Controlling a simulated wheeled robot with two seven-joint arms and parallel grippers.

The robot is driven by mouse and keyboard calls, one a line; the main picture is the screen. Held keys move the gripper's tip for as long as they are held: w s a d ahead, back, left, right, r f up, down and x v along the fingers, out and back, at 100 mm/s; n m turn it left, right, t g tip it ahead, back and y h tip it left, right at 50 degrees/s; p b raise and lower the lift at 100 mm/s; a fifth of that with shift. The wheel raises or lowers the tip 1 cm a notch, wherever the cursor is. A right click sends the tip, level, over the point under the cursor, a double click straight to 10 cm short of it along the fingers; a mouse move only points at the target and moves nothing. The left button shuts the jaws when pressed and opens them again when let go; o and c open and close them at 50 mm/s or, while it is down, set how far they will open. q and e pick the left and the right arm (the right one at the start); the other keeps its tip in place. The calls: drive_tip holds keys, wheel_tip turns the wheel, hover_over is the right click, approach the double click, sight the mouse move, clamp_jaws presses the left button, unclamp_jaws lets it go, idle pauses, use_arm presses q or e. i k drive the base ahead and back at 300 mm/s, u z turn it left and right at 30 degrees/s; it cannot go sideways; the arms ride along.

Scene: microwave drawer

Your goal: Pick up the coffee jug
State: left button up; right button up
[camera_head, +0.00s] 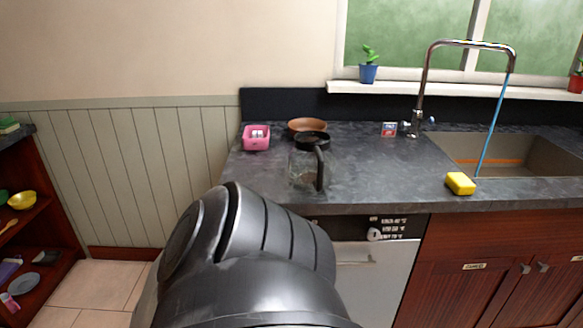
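The coffee jug (302,170) is a clear glass pot with a black lid and a black handle on its right side. It stands upright on the dark grey counter near the front edge, above the dishwasher. A large dark rounded part of my own body fills the lower middle of the picture, just in front of the jug. Neither of my grippers can be seen, and nothing visible is touching the jug.
A brown bowl (307,126) sits behind the jug, and a pink container (256,138) stands left of it. The counter (385,170) between jug and sponge is clear.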

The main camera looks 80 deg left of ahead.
sight(312, 158)
drive_tip(key=k, duration=0.15)
drive_tip(key=u, duration=1.6)
